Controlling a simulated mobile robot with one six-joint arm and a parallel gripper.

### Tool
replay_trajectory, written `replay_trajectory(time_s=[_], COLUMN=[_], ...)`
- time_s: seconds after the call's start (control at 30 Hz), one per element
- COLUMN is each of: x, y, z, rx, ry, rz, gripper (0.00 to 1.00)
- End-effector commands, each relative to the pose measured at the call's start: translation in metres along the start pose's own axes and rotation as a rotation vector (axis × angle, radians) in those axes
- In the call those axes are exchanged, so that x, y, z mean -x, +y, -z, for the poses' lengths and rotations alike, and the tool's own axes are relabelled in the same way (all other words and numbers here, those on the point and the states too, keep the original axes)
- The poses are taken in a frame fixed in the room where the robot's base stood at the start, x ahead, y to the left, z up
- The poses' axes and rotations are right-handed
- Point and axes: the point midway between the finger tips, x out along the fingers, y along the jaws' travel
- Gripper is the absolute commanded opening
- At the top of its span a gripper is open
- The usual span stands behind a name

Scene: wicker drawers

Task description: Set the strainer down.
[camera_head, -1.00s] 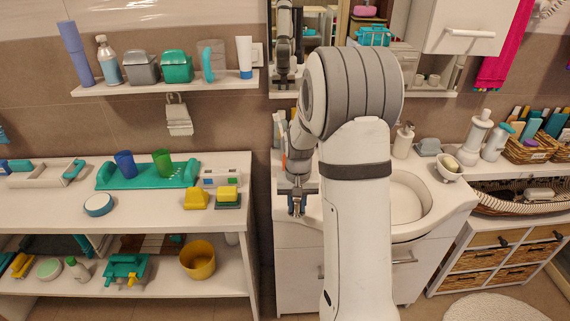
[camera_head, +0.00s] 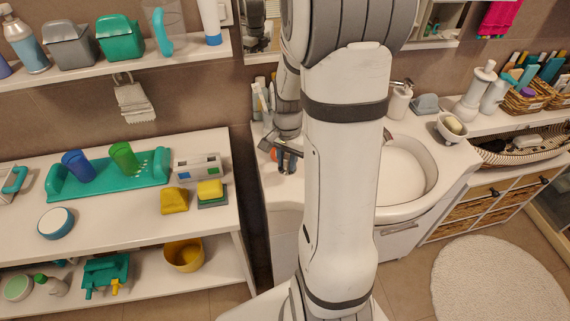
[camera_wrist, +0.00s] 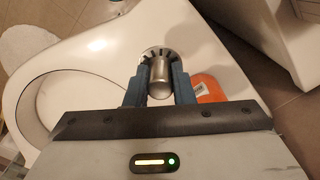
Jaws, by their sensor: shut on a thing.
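The strainer (camera_wrist: 159,72) is a small metal piece with a round knob and a slotted, flared rim. It sits between the two dark blue fingers of my gripper (camera_wrist: 158,84) in the wrist view, and the gripper is shut on it. In the head view my gripper (camera_head: 285,159) is over the left part of the white washbasin counter (camera_head: 283,192), left of the basin (camera_head: 409,168). The strainer is too small to make out there. I cannot tell whether its underside touches the counter.
An orange object (camera_wrist: 208,88) lies on the counter close to the right finger. Bottles (camera_head: 259,97) stand behind my gripper. A soap dispenser (camera_head: 400,101) and a white bowl (camera_head: 451,127) stand around the basin. A white shelf table (camera_head: 110,222) holds cups and sponges at the left.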

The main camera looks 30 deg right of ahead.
Motion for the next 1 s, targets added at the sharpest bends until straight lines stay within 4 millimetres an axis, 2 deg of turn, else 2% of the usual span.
replay_trajectory(time_s=[0.4, 0.8, 0.83, 1.0], x=[-0.046, -0.052, -0.051, -0.050], y=[0.000, 0.000, 0.000, 0.000], z=[0.000, 0.001, 0.001, 0.001], rx=[0.001, 0.000, 0.000, 0.000], ry=[-0.001, 0.001, 0.001, 0.001], rz=[-0.001, 0.001, 0.001, 0.001], gripper=[0.00, 0.00, 0.24, 0.38])
